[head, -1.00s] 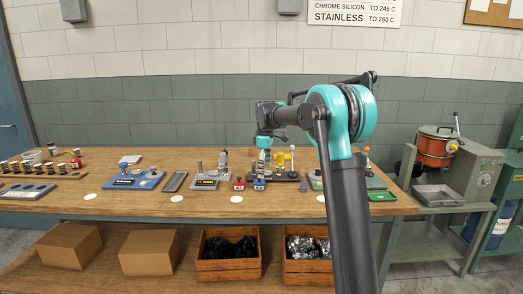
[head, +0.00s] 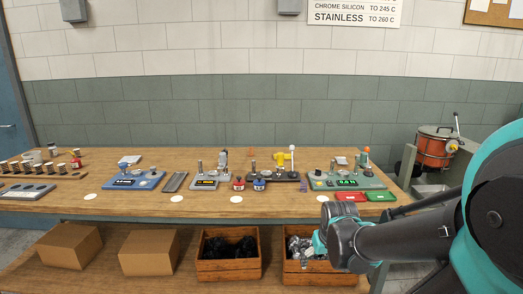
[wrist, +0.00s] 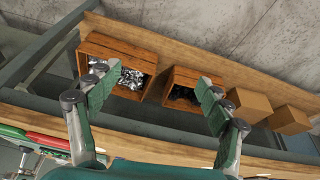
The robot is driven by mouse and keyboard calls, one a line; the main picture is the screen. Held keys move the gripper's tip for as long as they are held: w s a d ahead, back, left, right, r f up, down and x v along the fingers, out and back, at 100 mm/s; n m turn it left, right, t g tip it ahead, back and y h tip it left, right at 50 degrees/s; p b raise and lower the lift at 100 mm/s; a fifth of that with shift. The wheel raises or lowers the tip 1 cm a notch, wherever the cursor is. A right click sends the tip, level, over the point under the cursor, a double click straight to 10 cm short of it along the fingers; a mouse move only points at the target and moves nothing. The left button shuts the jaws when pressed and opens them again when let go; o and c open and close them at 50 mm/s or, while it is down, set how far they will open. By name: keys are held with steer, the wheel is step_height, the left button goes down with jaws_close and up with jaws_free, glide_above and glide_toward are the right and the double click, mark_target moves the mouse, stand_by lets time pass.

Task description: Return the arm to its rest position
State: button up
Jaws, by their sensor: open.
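My arm fills the lower right of the head view, folded back close to the camera. In the wrist view my gripper (wrist: 155,97) is open, with its two green-padded fingers wide apart and nothing between them. It points down past the front of the bench toward the lower shelf. In the head view the arm's dark and teal end covers part of a wooden crate (head: 291,272) of shiny scrap; the fingers cannot be made out there.
The wooden workbench (head: 130,205) carries a blue gauge base (head: 134,179), a green gauge station (head: 347,181), a red tray (head: 350,197) and a green tray (head: 382,197). Cardboard boxes (head: 148,252) and a dark-scrap crate (head: 228,270) stand below. An orange pot machine (head: 435,148) stands at right.

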steer(key=s, duration=0.1)
steer(key=s+f, duration=0.1)
steer(key=s+f+m, duration=0.1)
steer(key=shift+d, duration=0.25)
stand_by(0.5)
